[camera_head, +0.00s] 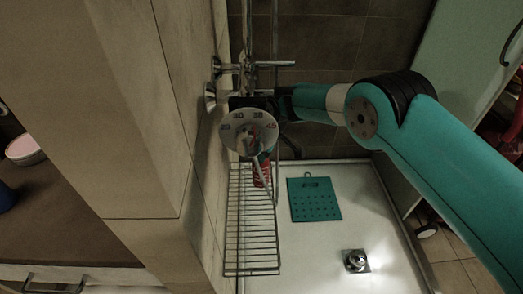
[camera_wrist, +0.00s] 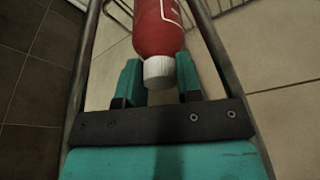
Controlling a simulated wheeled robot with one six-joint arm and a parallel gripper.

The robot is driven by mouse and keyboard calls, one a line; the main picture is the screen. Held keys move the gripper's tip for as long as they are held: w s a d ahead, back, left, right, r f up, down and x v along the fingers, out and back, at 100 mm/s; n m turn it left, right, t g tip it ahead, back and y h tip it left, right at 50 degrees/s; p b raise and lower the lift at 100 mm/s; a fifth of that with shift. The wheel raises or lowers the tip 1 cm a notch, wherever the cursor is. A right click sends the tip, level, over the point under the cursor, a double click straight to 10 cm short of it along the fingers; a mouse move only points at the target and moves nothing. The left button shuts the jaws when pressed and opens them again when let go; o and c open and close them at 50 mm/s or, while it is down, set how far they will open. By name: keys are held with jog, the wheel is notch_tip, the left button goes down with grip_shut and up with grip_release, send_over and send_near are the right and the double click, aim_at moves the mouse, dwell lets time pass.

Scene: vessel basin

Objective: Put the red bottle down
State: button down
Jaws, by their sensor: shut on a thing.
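The red bottle (camera_wrist: 158,30) with a white ribbed cap (camera_wrist: 159,72) is between the two teal fingers of my gripper (camera_wrist: 160,78) in the wrist view. My gripper is shut on it near the cap end. The rest of the bottle and my fingertips are mostly hidden there. I cannot tell whether the bottle touches the rack.
The wire rack (camera_head: 250,236) runs along the left wall above the white basin (camera_head: 310,250). A teal perforated plate (camera_head: 314,200) and a drain (camera_head: 355,261) are in the basin. A metal tap (camera_head: 250,66) and pipes are on the wall close to my gripper.

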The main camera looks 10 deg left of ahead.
jog(key=c, duration=0.8)
grip_release()
jog(key=shift+f, duration=0.2)
jog(key=shift+r, duration=0.1)
